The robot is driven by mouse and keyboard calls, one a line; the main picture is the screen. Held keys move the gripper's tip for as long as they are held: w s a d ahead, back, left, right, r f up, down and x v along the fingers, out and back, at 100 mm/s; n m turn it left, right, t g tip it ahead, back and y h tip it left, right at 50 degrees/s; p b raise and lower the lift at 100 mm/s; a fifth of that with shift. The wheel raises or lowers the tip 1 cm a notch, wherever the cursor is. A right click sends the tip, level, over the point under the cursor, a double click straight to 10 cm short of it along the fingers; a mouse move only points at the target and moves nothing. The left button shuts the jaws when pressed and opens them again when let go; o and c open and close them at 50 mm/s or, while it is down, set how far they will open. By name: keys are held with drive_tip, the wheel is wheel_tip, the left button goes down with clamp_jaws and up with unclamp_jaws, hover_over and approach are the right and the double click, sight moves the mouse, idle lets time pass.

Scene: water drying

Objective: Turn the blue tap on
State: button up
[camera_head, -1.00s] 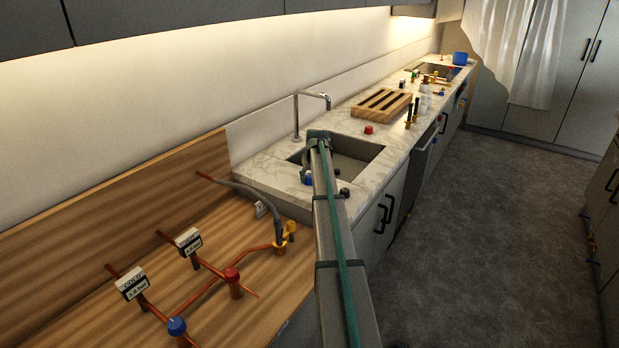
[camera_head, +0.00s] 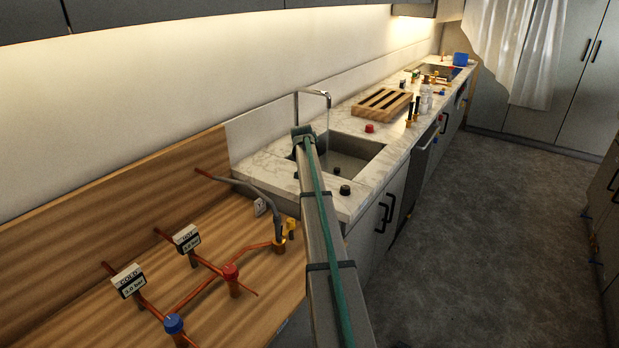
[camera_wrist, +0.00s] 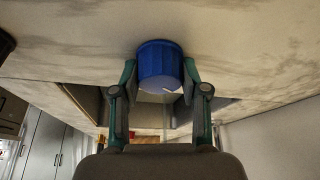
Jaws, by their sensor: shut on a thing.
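The blue tap (camera_wrist: 160,66) is a round blue knob with a small white mark on its face, on the marble counter. In the wrist view my gripper (camera_wrist: 161,78) has one finger on each side of it and is shut on it. In the head view my arm hides the tap and the gripper. The metal spout (camera_head: 312,93) stands over the sink (camera_head: 360,156), and a thin stream of water (camera_head: 328,117) falls from it.
A red knob (camera_head: 370,128) sits at the sink's far rim, and a black knob (camera_head: 345,190) at its front. Copper pipes with another blue knob (camera_head: 173,323) and a red knob (camera_head: 230,272) lie on the wooden counter (camera_head: 245,315). A slatted wooden board (camera_head: 382,104) lies beyond the sink.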

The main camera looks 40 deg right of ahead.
drive_tip(key=m+g+b, duration=0.1)
drive_tip(key=m, duration=0.2)
drive_tip(key=m+g+h+b, duration=0.1)
drive_tip(key=m, duration=0.2)
drive_tip(key=shift+w, duration=0.2)
drive_tip(key=m+g+b, duration=0.1)
drive_tip(key=m+g, duration=0.1)
drive_tip(key=m, duration=0.2)
drive_tip(key=shift+m+b, duration=0.3)
drive_tip(key=shift+b, duration=0.1)
drive_tip(key=shift+s+m, duration=0.1)
drive_tip(key=shift+m, duration=0.2)
drive_tip(key=o, duration=1.1)
drive_tip(key=shift+o, duration=0.2)
drive_tip(key=v, duration=1.2)
drive_tip(key=shift+d, duration=0.2)
